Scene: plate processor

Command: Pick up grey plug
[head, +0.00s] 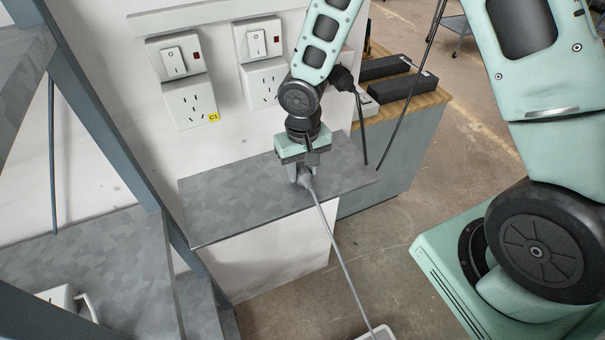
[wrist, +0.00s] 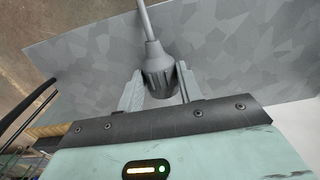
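The grey plug (wrist: 158,70) sits between the two fingers of my gripper (wrist: 160,82) in the wrist view, with its cord leading away toward the top. The fingers stand close along both sides of the plug; I cannot tell whether they press on it. In the head view my gripper (head: 304,172) points down over the grey shelf (head: 225,205), near its front right part. The plug (head: 307,182) shows only partly below the fingers there. I cannot tell whether it touches the shelf.
The plug's grey cord (head: 340,255) runs over the shelf's front edge toward a white object (head: 378,333) below. White wall sockets (head: 190,104) with switches are behind. A wooden-topped cabinet (head: 415,107) with black blocks stands at right. A blue-grey post (head: 105,125) is at left.

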